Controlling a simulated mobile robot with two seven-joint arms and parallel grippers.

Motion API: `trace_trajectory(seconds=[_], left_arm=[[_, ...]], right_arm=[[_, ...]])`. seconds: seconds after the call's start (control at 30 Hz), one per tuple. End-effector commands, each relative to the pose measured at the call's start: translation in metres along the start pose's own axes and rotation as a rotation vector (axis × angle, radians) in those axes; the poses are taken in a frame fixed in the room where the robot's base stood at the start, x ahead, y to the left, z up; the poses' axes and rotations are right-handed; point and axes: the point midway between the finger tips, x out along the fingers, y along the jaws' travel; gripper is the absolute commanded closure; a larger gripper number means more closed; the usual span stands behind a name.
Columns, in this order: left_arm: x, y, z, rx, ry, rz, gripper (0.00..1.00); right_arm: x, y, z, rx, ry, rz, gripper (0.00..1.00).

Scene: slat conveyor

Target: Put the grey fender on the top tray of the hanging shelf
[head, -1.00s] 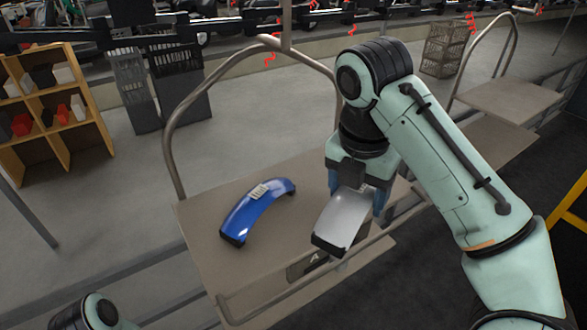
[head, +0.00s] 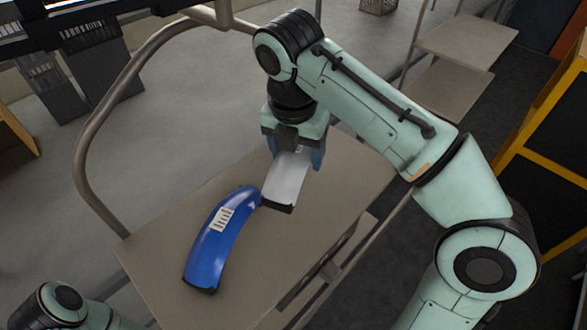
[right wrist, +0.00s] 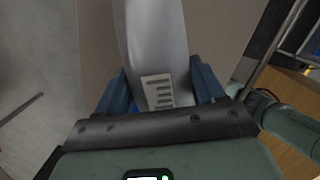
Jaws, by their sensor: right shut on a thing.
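The grey fender (head: 288,180) is a curved, light grey piece with a dark end, over the top tray (head: 170,240) of the hanging shelf. My right gripper (head: 295,155) is shut on it, with a blue finger on each side. In the right wrist view the fender (right wrist: 152,45) runs away between the fingers (right wrist: 160,90), with a white label near the jaw. I cannot tell whether the fender touches the tray. A blue fender (head: 222,240) with a white label lies on the same tray, just left of the grey one. My left gripper is not in view.
The shelf's bent tube frame (head: 88,135) rises at the tray's left and back. Bare tray shows behind and right of the fenders. Another hanging shelf (head: 465,42) stands at the upper right, and a yellow frame (head: 540,170) at the right. Dark crates (head: 95,60) stand behind.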

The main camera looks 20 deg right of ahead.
Motion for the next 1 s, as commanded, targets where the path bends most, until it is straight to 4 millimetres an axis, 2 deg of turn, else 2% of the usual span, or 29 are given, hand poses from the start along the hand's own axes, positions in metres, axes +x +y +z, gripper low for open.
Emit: trace_trajectory(seconds=[0.17,0.4,0.83,0.87,0.9,0.93,1.0], left_arm=[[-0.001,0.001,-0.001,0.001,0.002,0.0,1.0],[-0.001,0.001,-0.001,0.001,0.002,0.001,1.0],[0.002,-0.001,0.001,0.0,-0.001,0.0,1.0],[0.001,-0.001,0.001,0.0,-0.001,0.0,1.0],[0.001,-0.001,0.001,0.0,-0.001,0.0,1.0],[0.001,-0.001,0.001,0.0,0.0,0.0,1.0],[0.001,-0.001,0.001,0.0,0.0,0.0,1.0]], right_arm=[[0.013,0.0,-0.001,0.0,-0.003,0.001,0.75],[0.044,0.0,-0.006,0.0,-0.002,0.001,0.75],[0.051,0.0,-0.007,0.0,-0.002,0.002,0.75],[0.051,0.001,-0.007,0.0,-0.001,0.001,0.25],[0.051,0.001,-0.007,0.0,-0.001,0.001,0.12],[0.051,0.001,-0.007,0.0,-0.001,0.001,0.06],[0.051,0.001,-0.007,0.0,-0.002,0.001,0.06]])
